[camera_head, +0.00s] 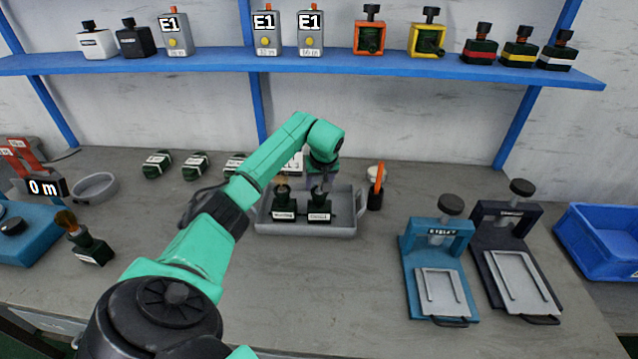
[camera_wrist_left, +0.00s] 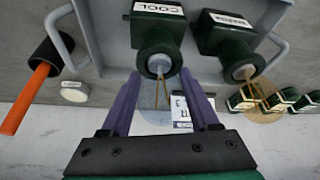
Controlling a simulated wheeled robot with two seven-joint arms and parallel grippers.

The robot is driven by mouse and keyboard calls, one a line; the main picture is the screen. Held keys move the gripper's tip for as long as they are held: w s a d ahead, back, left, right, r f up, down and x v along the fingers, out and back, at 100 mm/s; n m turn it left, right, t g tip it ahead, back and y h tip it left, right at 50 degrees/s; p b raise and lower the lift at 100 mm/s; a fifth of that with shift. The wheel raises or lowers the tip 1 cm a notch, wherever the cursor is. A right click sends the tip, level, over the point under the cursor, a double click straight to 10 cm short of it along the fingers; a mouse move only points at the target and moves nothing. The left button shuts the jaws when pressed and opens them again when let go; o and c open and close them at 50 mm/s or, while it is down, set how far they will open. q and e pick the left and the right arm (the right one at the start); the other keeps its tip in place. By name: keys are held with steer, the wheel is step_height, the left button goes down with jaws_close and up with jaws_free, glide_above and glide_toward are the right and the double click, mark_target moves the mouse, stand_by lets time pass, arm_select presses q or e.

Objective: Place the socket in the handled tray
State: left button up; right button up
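The grey handled tray (camera_head: 305,232) stands mid-table in the head view, with a loop handle at each end. Two dark green sockets sit upright inside it side by side: a left one (camera_head: 284,214) and a right one (camera_head: 319,215). My left gripper (camera_head: 320,188) is directly above the right socket. In the left wrist view, my left gripper's purple fingers (camera_wrist_left: 161,76) lie on either side of the collar of the socket (camera_wrist_left: 160,35) labelled COOL; whether they touch it is unclear. The other socket (camera_wrist_left: 224,40) is beside it. My right gripper is out of view.
Another green socket (camera_head: 92,251) stands at the left. A black cup with an orange pen (camera_head: 375,200) is close to the tray's right. Blue (camera_head: 441,260) and black (camera_head: 512,262) presses and a blue bin (camera_head: 604,240) stand further right. The front middle of the table is clear.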

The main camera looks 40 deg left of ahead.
arm_select(q)
steer(key=shift+o, duration=0.9)
steer(key=shift+r, duration=0.1)
steer(key=b+v, duration=0.1)
steer(key=v, duration=1.1)
